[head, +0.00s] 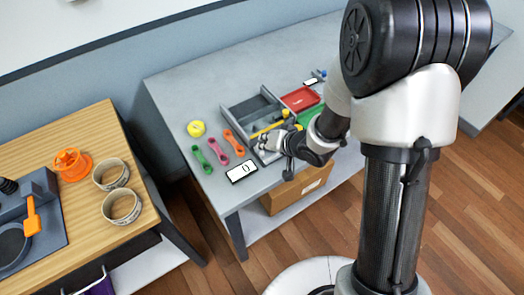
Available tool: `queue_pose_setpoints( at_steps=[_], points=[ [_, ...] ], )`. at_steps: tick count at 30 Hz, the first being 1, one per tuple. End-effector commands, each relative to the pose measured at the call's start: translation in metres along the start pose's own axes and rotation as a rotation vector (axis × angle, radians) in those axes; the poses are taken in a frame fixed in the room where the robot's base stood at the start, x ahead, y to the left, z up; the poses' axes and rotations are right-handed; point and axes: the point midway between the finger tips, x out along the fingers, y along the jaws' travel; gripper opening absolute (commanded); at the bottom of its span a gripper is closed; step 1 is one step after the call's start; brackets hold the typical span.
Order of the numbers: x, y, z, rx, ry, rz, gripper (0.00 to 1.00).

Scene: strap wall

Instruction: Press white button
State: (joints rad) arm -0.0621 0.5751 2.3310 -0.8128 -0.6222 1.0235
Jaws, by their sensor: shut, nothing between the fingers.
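A flat white plate with a dark border (242,172) lies near the front edge of the grey table. A small rounded pale shape stands out on it; I cannot tell for sure whether this is the white button. My gripper (261,145) is shut and empty. In the picture it is just above and right of the plate, in front of the grey tray, and appears apart from the plate. Its height above the table is hard to judge.
The grey divided tray (238,109), a red tray (300,99) and a yellow tape roll (196,128) are on the grey table (182,87). Green (202,160), pink (232,144) and orange (234,142) wrench-like pieces lie left of my gripper. A cardboard box (290,192) sits below.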

Motion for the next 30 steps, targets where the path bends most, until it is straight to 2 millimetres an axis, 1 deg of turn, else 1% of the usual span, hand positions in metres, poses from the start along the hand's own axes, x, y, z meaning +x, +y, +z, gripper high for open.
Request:
queue_pose_setpoints(
  at_steps=[5,19,30],
  points=[
    [-0.004,-0.003,-0.003,0.000,0.000,0.000,0.00],
    [-0.035,-0.025,-0.025,0.001,0.000,0.000,0.00],
    [-0.035,-0.025,-0.025,0.000,0.000,0.000,0.00]
  ],
)
